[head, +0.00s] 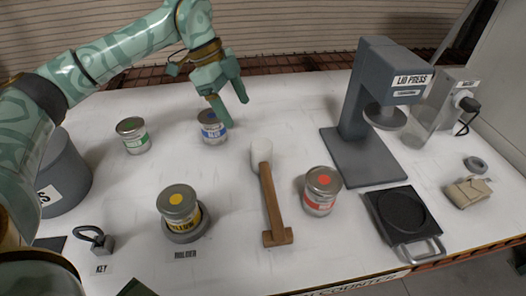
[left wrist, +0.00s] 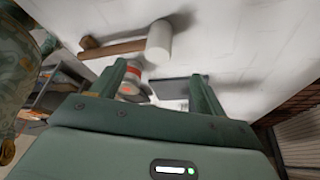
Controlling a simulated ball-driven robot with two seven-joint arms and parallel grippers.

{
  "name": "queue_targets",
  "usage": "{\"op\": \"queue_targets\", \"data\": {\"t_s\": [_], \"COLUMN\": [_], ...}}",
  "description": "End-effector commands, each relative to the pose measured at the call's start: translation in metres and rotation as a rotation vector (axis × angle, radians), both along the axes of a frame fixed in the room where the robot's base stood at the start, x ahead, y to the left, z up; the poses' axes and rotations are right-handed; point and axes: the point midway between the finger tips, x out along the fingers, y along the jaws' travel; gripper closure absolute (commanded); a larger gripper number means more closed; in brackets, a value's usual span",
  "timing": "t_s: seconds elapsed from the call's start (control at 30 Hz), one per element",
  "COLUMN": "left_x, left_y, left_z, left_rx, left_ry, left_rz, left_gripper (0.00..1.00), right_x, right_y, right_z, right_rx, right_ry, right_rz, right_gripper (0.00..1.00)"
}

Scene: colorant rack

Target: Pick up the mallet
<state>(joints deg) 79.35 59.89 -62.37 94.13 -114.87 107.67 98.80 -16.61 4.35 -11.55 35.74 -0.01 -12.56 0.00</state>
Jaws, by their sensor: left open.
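The mallet (head: 271,203) lies on the white table near its middle, with a pale rounded head at the far end and a brown wooden handle ending in a crosspiece toward the front. In the left wrist view the mallet (left wrist: 160,45) shows near the top, its pale head beyond the fingers and its handle running left. My left gripper (head: 233,110) is open and empty, above and behind the blue-labelled can, up and left of the mallet and apart from it. Its two spread fingers also show in the left wrist view (left wrist: 160,84). My right gripper is not seen.
The blue can (head: 213,128) stands by the left gripper. A red can (head: 321,191) stands right of the mallet. A yellow can (head: 179,204) sits in a holder at left; a green can (head: 133,136) is farther back. The lid press (head: 362,125) stands at right.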

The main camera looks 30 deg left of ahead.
Motion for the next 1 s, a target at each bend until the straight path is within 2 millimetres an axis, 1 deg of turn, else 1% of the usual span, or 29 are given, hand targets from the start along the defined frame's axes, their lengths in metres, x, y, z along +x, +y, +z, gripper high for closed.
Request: {"op": "queue_targets", "data": {"t_s": [0.13, 0.2, 0.3, 0.4, 0.5, 0.67, 0.73, 0.9, 1.0], "left_x": [0.001, 0.002, 0.004, 0.005, 0.006, 0.007, 0.007, 0.008, 0.009], "left_y": [-0.008, -0.015, -0.025, -0.033, -0.038, -0.041, -0.042, -0.047, -0.053], "left_z": [-0.025, -0.043, -0.066, -0.085, -0.097, -0.105, -0.111, -0.140, -0.151], "left_rx": [0.004, 0.003, 0.002, 0.001, 0.002, 0.003, 0.003, 0.002, 0.001], "left_ry": [0.006, 0.008, 0.008, 0.006, 0.004, 0.003, 0.003, 0.007, 0.005], "left_rz": [0.000, -0.001, -0.001, 0.000, 0.002, 0.001, 0.001, 0.000, 0.000], "left_gripper": [0.26, 0.26, 0.26, 0.26, 0.26, 0.26, 0.26, 0.26, 0.26], "right_x": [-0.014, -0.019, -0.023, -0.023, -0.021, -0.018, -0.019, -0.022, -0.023], "right_y": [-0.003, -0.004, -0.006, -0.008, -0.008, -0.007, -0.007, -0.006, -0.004], "right_z": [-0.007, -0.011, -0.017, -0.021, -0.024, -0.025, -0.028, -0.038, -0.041], "right_rx": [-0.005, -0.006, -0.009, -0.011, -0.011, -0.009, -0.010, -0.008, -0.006], "right_ry": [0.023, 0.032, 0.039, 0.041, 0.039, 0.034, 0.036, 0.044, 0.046], "right_rz": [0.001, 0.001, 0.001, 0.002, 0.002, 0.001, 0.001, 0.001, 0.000], "right_gripper": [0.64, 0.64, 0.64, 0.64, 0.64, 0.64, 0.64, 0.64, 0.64]}}
